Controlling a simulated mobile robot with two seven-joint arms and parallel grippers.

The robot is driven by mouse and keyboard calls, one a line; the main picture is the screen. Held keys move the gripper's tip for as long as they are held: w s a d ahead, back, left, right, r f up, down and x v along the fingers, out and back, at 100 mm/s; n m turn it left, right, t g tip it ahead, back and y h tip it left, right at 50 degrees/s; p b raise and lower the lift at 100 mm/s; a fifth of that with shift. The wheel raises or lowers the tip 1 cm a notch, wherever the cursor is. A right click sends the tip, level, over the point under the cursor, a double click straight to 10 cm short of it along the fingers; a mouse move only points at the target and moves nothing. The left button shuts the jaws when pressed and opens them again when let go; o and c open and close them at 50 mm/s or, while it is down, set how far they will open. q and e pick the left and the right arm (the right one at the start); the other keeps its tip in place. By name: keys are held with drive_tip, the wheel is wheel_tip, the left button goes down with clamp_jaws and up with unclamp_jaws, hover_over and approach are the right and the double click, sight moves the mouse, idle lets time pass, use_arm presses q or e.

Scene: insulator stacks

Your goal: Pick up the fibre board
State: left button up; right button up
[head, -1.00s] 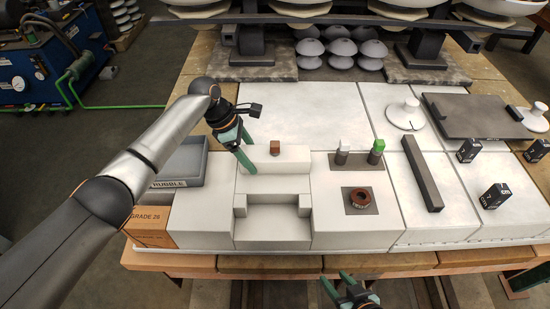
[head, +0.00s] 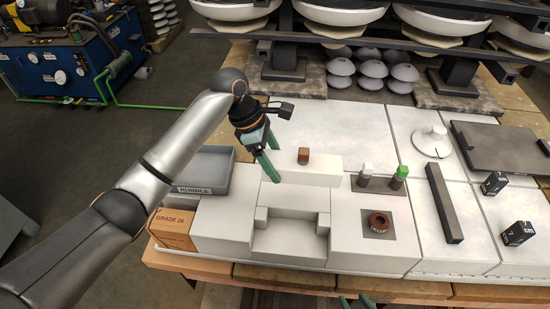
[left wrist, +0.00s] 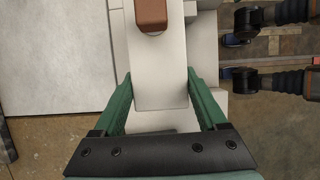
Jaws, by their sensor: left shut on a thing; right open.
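A pale, long block that I take to be the fibre board (head: 322,174) lies at the back of the white stepped blocks. A small brown block (head: 303,156) sits on top of it. My left gripper (head: 273,175) is at the left end of the board, pointing down. In the left wrist view the two green fingers stand on either side of the board (left wrist: 160,88), shut on it, with the brown block (left wrist: 151,13) at its far end. I cannot tell whether the board is lifted. My right gripper (head: 356,302) is open at the bottom edge, mostly cut off.
A grey RUBBLE tray (head: 230,172) and a GRADE 26 box (head: 173,229) stand at the left. A brown ring (head: 380,222), green-topped and white-topped pegs (head: 401,174), a dark bar (head: 444,202) and black cubes (head: 518,233) lie to the right. Insulators (head: 341,72) stand behind.

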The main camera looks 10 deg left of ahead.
use_arm(q)
drive_tip(key=s+r+p, duration=0.1)
drive_tip(key=s+r, duration=0.3)
drive_tip(key=s, duration=0.5)
drive_tip(key=shift+d, duration=0.45)
use_arm(e)
drive_tip(key=shift+s+d+r, duration=0.3)
drive_tip(key=shift+d+r, duration=0.1)
use_arm(q)
drive_tip(key=shift+w, duration=0.1)
drive_tip(key=shift+w+a+f+p, duration=0.15)
drive_tip(key=shift+w+f, duration=1.2)
drive_tip(key=shift+w, duration=0.15)
drive_tip(key=shift+w+a+f+p, duration=0.15)
drive_tip(key=shift+w+f, duration=1.2)
drive_tip(key=shift+w, duration=0.1)
drive_tip(key=shift+w+a+f, duration=0.1)
drive_tip(key=shift+w+f, duration=0.75)
drive_tip(key=shift+w, duration=0.05)
drive_tip(key=shift+w+a+f+b, duration=0.15)
drive_tip(key=shift+w+f+b, duration=1.1)
drive_tip(key=shift+w+f, duration=0.3)
drive_tip(key=shift+w+a+f+b, duration=0.1)
drive_tip(key=shift+w+f+b, duration=0.5)
drive_tip(key=shift+w+b, duration=0.2)
drive_tip(key=shift+w+a+f+b, duration=0.1)
drive_tip(key=shift+w+f+b, duration=0.45)
drive_tip(key=shift+w+b, duration=0.2)
use_arm(e)
drive_tip(key=shift+f, duration=2.6)
